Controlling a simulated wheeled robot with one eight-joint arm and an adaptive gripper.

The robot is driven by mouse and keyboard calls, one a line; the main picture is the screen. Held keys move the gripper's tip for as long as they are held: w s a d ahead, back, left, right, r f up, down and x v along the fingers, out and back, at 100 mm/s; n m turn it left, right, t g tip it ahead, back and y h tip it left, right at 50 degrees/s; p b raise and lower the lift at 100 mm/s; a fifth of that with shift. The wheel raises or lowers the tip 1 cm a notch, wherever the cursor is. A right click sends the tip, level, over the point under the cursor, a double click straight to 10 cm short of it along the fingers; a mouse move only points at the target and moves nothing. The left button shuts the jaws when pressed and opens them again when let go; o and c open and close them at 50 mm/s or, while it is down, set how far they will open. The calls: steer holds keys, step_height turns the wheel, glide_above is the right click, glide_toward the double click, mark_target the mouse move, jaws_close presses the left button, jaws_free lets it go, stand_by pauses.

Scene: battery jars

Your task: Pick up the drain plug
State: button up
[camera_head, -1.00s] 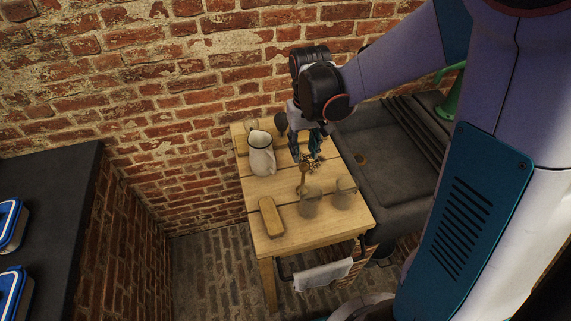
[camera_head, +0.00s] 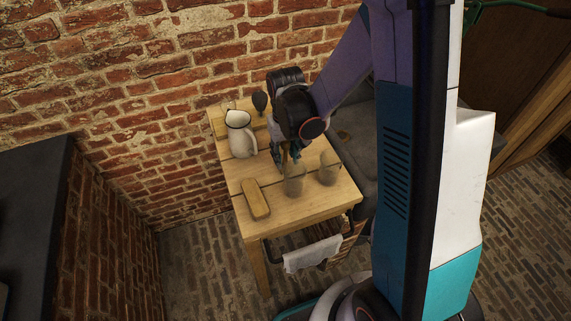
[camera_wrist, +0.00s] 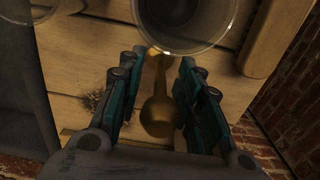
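A brass-coloured piece with a rounded knob and a narrow stem, apparently the drain plug (camera_wrist: 158,114), shows in the wrist view above the wooden table top (camera_wrist: 75,55). My gripper (camera_wrist: 156,64) is open, with one teal-padded finger on each side of this piece. The knob lies between the fingers, close to the right one; I cannot tell whether they touch. In the head view my gripper (camera_head: 289,157) is low over the table (camera_head: 310,207), behind the glass jars, and it largely hides the brass piece.
A glass jar (camera_wrist: 188,45) stands just beyond the fingertips; two jars (camera_head: 294,182) (camera_head: 328,170) show in the head view. A white pitcher (camera_head: 241,140), a wooden block (camera_head: 255,199) and a dark brush-like thing (camera_head: 260,101) stand around.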

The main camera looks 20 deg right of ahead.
steer(key=shift+f, duration=0.65)
steer(key=shift+c, duration=0.4)
jaws_close()
steer(key=shift+r, duration=0.15)
